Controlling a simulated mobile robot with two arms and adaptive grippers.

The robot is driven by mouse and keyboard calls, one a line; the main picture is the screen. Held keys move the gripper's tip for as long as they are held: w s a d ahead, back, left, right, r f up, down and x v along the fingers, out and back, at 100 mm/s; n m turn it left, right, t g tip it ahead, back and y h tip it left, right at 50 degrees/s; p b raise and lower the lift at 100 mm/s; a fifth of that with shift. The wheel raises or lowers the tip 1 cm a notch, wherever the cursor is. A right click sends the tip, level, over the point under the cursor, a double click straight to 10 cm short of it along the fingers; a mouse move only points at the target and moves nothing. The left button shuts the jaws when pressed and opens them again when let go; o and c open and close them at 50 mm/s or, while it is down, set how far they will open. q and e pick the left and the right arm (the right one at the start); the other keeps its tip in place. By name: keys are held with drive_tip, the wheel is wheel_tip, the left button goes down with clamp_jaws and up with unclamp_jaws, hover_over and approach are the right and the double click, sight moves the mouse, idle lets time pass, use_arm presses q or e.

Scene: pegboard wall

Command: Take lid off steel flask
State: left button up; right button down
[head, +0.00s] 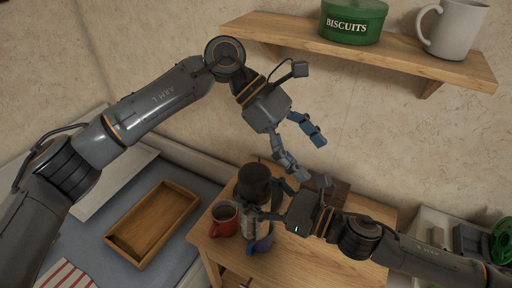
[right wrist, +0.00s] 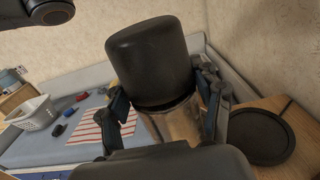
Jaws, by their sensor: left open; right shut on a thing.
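The steel flask stands on a small wooden table, and its steel body (right wrist: 180,122) shows below the lid in the right wrist view. Its black lid (head: 254,181) sits on top and also fills the upper middle of the right wrist view (right wrist: 148,58). My right gripper (head: 264,215) is shut around the flask body below the lid, one finger on each side (right wrist: 166,112). My left gripper (head: 307,156) is open and empty, above and to the right of the lid, apart from it. Part of the flask body is hidden behind my right gripper.
A red mug (head: 224,217) stands close left of the flask on the wooden table (head: 205,243). A dark round disc (right wrist: 262,137) lies on the table. A wooden tray (head: 152,222) lies further left. A shelf (head: 390,53) holds a green biscuit tin (head: 352,22) and white mug (head: 455,28).

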sight(256, 172)
use_arm(q)
drive_tip(key=a+m+t+y, duration=0.1)
drive_tip(key=a+y, duration=0.1)
drive_tip(key=a, duration=0.1)
drive_tip(key=a+m+t+y, duration=0.2)
drive_tip(key=a+y, duration=0.1)
drive_tip(key=a+m+t+y, duration=0.1)
drive_tip(key=a+t+y, duration=0.1)
drive_tip(key=a+y, duration=0.1)
drive_tip(key=shift+w+a+r+m, duration=0.1)
drive_tip(key=shift+w+r+m, duration=0.15)
drive_tip(key=shift+r+m, duration=0.1)
drive_tip(key=shift+a+f+y, duration=0.15)
drive_tip(key=shift+f+y, duration=0.05)
drive_tip(key=shift+y, duration=0.1)
wheel_tip(256, 172, down, 8)
drive_tip(key=shift+r, duration=0.25)
drive_tip(key=c, duration=1.2)
drive_tip(key=shift+w+n, duration=0.1)
drive_tip(key=shift+n, duration=1.65)
